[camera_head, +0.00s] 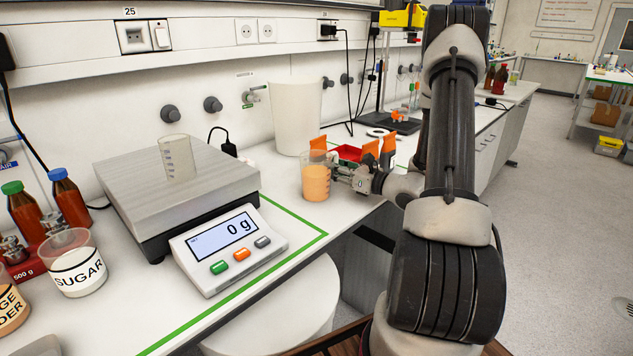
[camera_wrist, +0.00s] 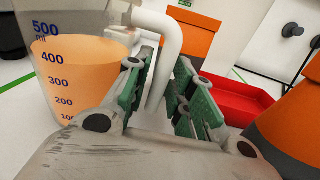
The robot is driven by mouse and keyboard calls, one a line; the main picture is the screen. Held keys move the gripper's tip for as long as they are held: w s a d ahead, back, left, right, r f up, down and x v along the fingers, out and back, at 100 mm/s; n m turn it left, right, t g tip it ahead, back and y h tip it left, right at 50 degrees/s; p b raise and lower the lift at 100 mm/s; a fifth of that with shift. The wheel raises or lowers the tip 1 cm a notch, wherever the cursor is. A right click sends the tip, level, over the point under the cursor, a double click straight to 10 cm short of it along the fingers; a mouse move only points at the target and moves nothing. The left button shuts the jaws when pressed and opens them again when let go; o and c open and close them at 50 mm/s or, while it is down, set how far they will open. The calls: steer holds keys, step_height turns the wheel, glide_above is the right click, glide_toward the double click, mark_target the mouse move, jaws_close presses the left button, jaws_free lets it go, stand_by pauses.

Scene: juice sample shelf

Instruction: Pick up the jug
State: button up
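The jug (camera_head: 316,182) is a clear graduated vessel with orange liquid, upright on the white bench to the right of the scale. In the wrist view the jug (camera_wrist: 80,85) fills the left side, with blue marks and liquid above the 400 line. Its white handle (camera_wrist: 166,45) comes down between the green fingers of my gripper (camera_wrist: 165,98). The fingers are open, with a visible gap between the handle and the right finger. The handle is close to the left finger; I cannot tell if they touch. In the head view my gripper (camera_head: 350,178) is at the jug's right side.
A scale (camera_head: 190,190) reading 0 g carries a small empty beaker (camera_head: 178,158). A tall white container (camera_head: 297,115) stands behind the jug. Orange blocks (camera_head: 369,155) and a red tray (camera_wrist: 240,100) lie close to my gripper. A sugar beaker (camera_head: 75,262) stands left.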

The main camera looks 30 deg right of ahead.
jaws_close()
